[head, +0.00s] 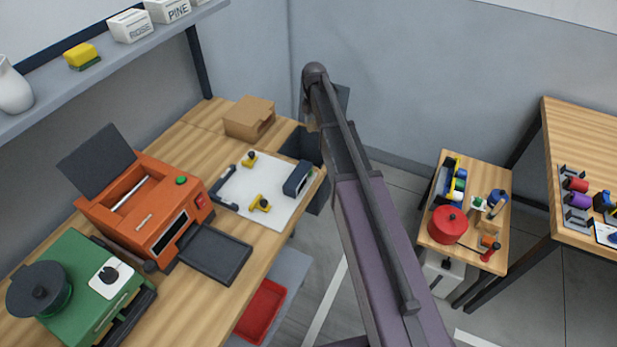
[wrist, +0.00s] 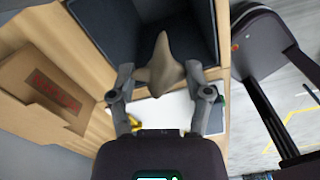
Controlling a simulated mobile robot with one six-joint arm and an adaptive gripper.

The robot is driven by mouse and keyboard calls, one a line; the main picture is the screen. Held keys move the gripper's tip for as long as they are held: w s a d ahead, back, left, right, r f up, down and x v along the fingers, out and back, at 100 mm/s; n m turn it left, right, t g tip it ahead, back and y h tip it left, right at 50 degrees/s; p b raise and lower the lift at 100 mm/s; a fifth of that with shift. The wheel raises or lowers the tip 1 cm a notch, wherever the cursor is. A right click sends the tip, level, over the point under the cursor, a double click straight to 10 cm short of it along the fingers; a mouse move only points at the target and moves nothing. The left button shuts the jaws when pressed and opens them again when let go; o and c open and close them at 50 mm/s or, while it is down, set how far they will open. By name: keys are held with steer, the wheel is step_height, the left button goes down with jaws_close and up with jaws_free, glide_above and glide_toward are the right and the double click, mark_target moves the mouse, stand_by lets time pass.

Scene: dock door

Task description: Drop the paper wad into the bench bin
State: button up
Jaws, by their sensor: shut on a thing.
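The paper wad (wrist: 160,62), a crumpled brownish lump, is held between the fingertips of my gripper (wrist: 162,75) in the wrist view. The dark bench bin (wrist: 110,25) lies beyond it, its opening at the top of that view. The wad overlaps the bin's near edge in the picture; its height above the rim I cannot tell. In the head view the dark bin (head: 305,147) shows at the far end of the wooden bench, partly behind my arm. My gripper and the wad are hidden there.
A cardboard box (head: 249,118) stands beside the bin; it also shows in the wrist view (wrist: 55,90). A white board (head: 262,190) with yellow pieces, an orange machine (head: 150,200) and a black tray (head: 215,254) occupy the bench. A small table (head: 462,215) stands right.

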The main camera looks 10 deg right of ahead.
steer(key=shift+f+b, duration=1.35)
steer(key=shift+f, duration=0.35)
steer(key=o, duration=0.7)
steer(key=shift+s, duration=0.1)
steer(key=s+m, duration=0.6)
steer(key=s, duration=0.1)
steer(key=s+m, duration=0.6)
steer(key=s, duration=0.2)
steer(key=shift+m, duration=0.3)
steer(key=shift+s+m, duration=3.15)
steer(key=shift+s, duration=0.35)
steer(key=shift+s+m, duration=3.15)
steer(key=shift+s, duration=0.35)
